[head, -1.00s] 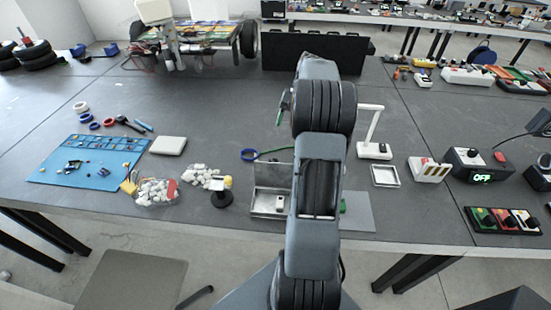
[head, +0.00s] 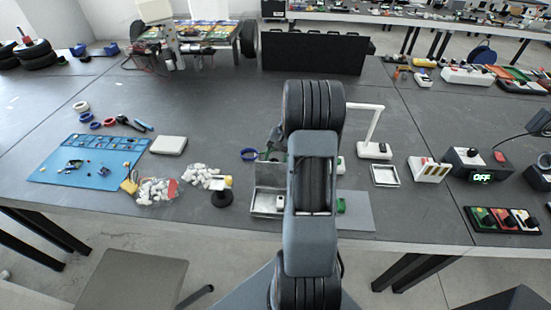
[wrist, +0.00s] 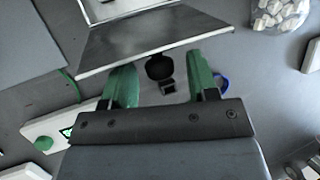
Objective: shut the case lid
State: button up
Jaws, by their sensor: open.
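The small metal case (head: 265,214) sits near the table's front edge in the head view, partly behind my arm. Its lid (head: 267,175) stands raised at the back of the box. In the wrist view the lid (wrist: 150,42) spans the top middle, with a bit of the case above it. My gripper (wrist: 162,80) is open, its two green fingers apart just short of the lid's edge. A dark knob-like part shows between the fingers; I cannot tell what it belongs to. I cannot tell whether the fingers touch the lid. In the head view my arm mostly hides the gripper.
A blue ring (head: 248,154) lies behind the case. A small black stand (head: 221,198) and bags of white pieces (head: 157,190) are to its left. A grey plate (head: 358,212) and a white stand (head: 374,150) are to its right.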

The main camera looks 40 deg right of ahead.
jog(key=shift+a+f, duration=0.1)
grip_shut()
dwell(0.6)
